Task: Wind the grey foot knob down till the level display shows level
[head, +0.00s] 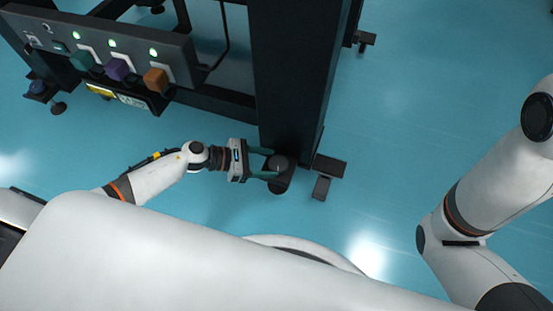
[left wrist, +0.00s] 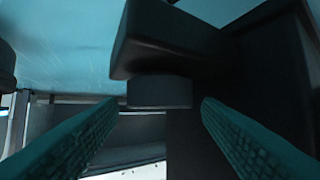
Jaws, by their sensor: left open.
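The grey foot knob (head: 279,163) is at the foot of the dark table leg, low near the floor. In the left wrist view the knob (left wrist: 158,92) is a short dark cylinder under a block-like bracket (left wrist: 170,40). My left gripper (head: 269,164) reaches in from the left, its two green fingers open, one on each side of the knob. In the left wrist view a gap shows between the knob and each finger; I cannot tell whether any part touches. My right gripper is out of view. I see no level display that I can make out.
A grey panel (head: 120,52) with green lights and green, purple and orange blocks is at the upper left. The tall dark leg (head: 293,70) rises above the knob. A dark foot bracket (head: 328,166) is just right of it. Blue floor (head: 430,110) is clear to the right.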

